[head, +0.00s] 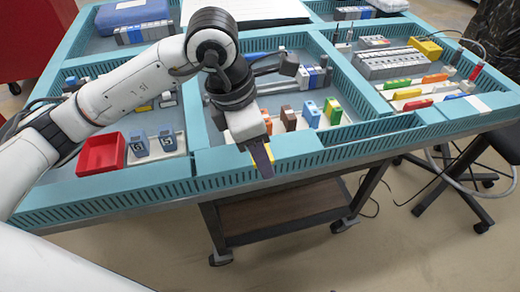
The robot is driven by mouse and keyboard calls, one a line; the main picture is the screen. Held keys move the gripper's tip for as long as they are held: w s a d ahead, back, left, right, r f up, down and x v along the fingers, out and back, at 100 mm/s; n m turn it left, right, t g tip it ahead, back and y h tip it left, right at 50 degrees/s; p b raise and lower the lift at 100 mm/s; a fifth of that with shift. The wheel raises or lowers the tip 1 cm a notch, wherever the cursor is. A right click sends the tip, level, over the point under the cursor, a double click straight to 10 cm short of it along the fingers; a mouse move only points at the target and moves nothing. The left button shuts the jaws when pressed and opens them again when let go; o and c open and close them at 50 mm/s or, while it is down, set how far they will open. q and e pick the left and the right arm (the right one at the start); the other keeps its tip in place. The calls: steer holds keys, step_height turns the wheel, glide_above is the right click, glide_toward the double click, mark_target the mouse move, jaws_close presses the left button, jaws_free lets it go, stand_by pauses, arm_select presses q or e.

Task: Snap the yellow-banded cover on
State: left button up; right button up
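My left gripper (264,168) hangs over the front teal rim of the table, pointing down. Its dark fingers are seen from the side, so I cannot tell how far apart they are. A small patch of yellow (252,159) shows beside the fingers; I cannot tell whether it is the yellow-banded cover or whether it is held. Upright coloured pieces stand just behind: a brown one (289,118), a blue one (311,114) and a green one (333,111). An orange piece (267,122) is partly hidden by the gripper. My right gripper is not in view.
A red tray (101,154) and two blue-grey boxes (139,143) lie in the left compartment. Grey modules (384,64), a yellow block (425,48) and coloured pieces fill the right compartment. Teal walls (372,128) divide the table.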

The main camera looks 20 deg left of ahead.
arm_select(q)
steer(key=shift+f, duration=0.2)
steer(key=o, duration=1.6)
steer(key=shift+o, duration=0.7)
steer(key=o, duration=0.3)
steer(key=shift+r+p, duration=2.2)
steer(key=shift+r, duration=1.6)
